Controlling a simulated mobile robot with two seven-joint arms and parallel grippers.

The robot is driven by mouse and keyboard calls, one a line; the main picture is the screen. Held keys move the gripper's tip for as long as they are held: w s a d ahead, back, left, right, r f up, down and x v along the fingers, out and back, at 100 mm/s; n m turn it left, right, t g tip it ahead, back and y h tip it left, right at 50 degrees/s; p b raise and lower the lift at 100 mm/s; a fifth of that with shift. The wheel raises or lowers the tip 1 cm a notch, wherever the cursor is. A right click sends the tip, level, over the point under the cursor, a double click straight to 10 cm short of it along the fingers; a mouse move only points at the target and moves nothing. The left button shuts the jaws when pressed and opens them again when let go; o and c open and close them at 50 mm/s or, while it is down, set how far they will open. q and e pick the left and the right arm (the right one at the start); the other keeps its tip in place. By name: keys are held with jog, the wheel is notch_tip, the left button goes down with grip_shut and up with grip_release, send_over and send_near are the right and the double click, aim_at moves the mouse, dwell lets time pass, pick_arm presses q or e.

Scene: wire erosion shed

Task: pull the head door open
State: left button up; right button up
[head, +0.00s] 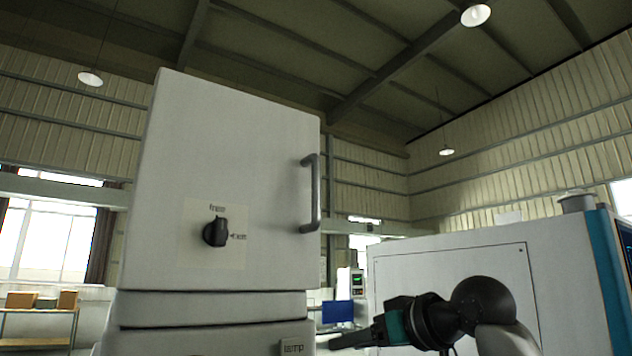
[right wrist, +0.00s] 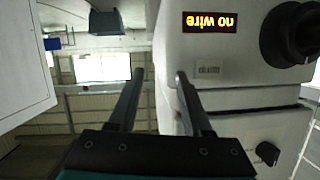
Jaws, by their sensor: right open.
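The head door (head: 240,140) is the large white front panel of a tall box, left of centre in the head view. It looks shut. A grey upright bar handle (head: 312,193) is on its right edge. A black knob (head: 216,231) with labels is lower on the door. My right gripper (head: 336,342) is open and empty, below and slightly right of the handle, apart from it. In the right wrist view its fingers (right wrist: 158,80) spread beside the white machine body; I cannot make out the handle there. My left gripper is not in view.
The right wrist view shows a lit "no wire" display (right wrist: 209,22) and a large black knob (right wrist: 292,32) on the machine. A white cabinet (head: 450,262) stands at the right, behind my right arm. A blue screen (head: 338,311) is further back. Space right of the handle looks free.

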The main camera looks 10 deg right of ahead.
jog(key=s+d+r+n+t+y, duration=0.1)
jog(key=s+r, duration=0.3)
jog(key=r, duration=0.4)
jog(key=s+r+t+y, duration=0.1)
jog(key=s+r, duration=0.2)
jog(key=r, duration=0.5)
jog(key=n+y+p, duration=0.1)
jog(key=n, duration=0.1)
send_near(320, 184)
jog(key=p+x, duration=0.4)
jog(key=x, duration=0.6)
jog(key=shift+w+a+p, duration=0.2)
jog(key=shift+w+p, duration=0.1)
jog(key=shift+p, duration=0.05)
grip_shut()
